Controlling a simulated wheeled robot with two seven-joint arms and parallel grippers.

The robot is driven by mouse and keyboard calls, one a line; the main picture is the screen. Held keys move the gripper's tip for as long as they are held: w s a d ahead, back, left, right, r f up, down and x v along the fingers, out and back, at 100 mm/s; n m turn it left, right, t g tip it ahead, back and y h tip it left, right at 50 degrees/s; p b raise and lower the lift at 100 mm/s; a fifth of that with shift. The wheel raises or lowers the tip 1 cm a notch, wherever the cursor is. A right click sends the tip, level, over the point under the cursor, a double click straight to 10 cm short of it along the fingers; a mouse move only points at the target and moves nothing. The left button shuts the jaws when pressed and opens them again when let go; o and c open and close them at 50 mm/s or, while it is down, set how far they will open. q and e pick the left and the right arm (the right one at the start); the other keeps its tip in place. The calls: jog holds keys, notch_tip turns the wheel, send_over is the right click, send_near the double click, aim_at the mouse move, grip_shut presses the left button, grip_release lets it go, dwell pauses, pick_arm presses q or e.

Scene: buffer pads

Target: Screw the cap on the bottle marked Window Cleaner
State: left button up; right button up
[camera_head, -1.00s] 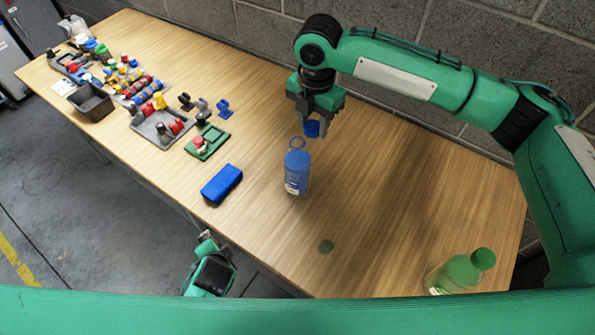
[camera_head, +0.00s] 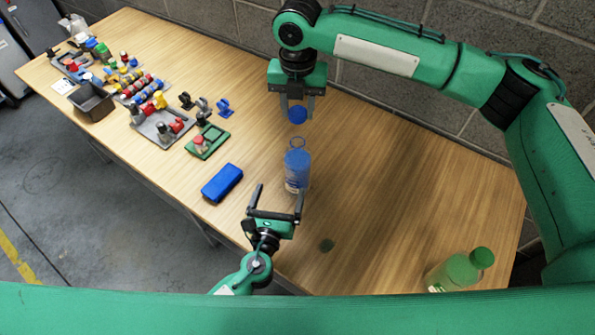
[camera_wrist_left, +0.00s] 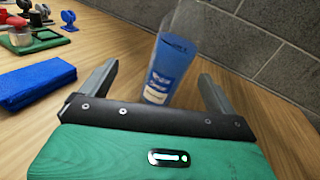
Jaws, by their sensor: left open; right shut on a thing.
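The bottle (camera_head: 297,168) with blue liquid stands upright on the table, its neck open. In the left wrist view the bottle (camera_wrist_left: 170,70) shows a blue label whose text is too blurred to read surely. My right gripper (camera_head: 297,107) is shut on a blue cap (camera_head: 298,115) and holds it above the bottle, apart from the neck. My left gripper (camera_head: 279,190) is open and empty at the near side of the bottle. In the left wrist view the bottle appears beyond and between the open fingers.
A green bottle (camera_head: 461,270) with a green cap stands at the near right. Several small parts, a green board (camera_head: 208,142) and a dark bin (camera_head: 92,101) fill the far left. The table's right part is mostly clear.

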pick_arm(q)
jog(key=shift+s+d+f+m+h, duration=0.1)
jog(key=shift+d+m+h, duration=0.3)
jog(key=shift+m, duration=0.25)
jog(key=shift+s+d+f+m+h, duration=0.1)
jog(key=shift+d+m+h, duration=0.2)
jog(key=shift+d+m, duration=0.3)
jog(key=shift+w, duration=0.1)
jog(key=x, duration=1.1)
jog(key=shift+w+f, duration=0.1)
jog(key=shift+w, duration=0.35)
jog(key=c, duration=1.5)
jog(key=shift+o, duration=0.2)
pick_arm(e)
send_over(297, 137)
jog(key=shift+f, duration=2.5)
jog(key=shift+f, duration=0.1)
jog(key=shift+f, duration=0.75)
jog(key=shift+f, duration=0.55)
